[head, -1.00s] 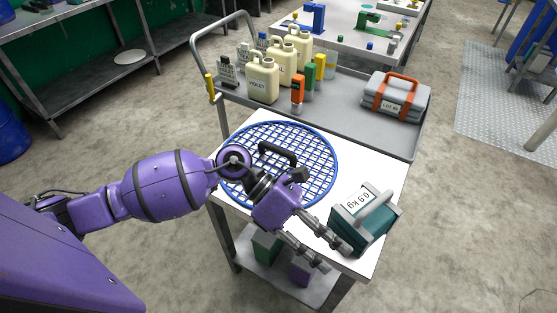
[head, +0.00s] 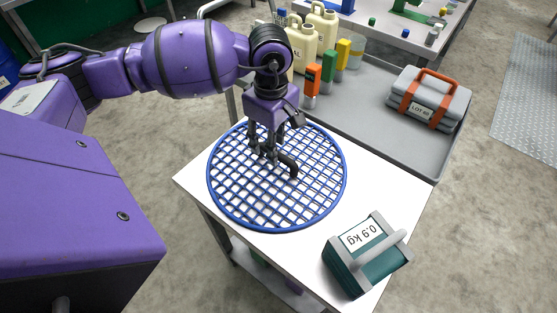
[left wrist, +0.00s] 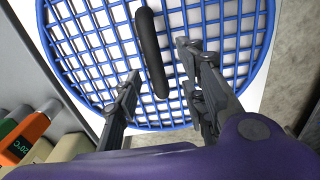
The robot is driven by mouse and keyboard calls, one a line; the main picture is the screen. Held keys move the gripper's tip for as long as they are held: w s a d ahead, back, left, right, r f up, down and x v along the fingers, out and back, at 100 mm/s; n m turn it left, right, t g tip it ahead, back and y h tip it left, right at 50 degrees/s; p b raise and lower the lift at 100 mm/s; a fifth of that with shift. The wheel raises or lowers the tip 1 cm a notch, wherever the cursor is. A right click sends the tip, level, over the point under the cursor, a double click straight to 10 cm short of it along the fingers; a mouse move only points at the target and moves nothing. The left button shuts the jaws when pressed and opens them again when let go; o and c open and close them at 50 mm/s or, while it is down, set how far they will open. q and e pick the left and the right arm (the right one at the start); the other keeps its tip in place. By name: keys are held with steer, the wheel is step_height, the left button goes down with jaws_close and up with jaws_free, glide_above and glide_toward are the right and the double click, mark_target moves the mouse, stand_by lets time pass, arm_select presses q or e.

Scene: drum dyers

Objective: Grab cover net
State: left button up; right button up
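The cover net (head: 306,207) is a round blue grid with a blue rim and a dark bar handle (head: 288,166) across its middle. It lies flat on the white table top. My left gripper (head: 266,150) points down at the handle and hides part of it. In the left wrist view the net (left wrist: 85,62) fills much of the picture. There the two fingers of the gripper (left wrist: 159,62) are apart, one on each side of the handle (left wrist: 150,50), with gaps visible. My right gripper is not in view.
A teal 0.9 kg weight (head: 366,258) with a grey handle stands at the table's front right. Behind are cream jugs (head: 322,30), orange, green and yellow bottles, and a grey LOT case (head: 428,97) on a grey tray (head: 372,112). White surface right of the net is clear.

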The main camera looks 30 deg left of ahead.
mark_target(283, 158)
arm_select(q)
steer(key=f, duration=0.3)
steer(key=d+f, duration=0.1)
steer(key=f, duration=0.1)
steer(key=shift+w+p, duration=0.2)
steer(key=shift+p, duration=0.1)
jaws_close()
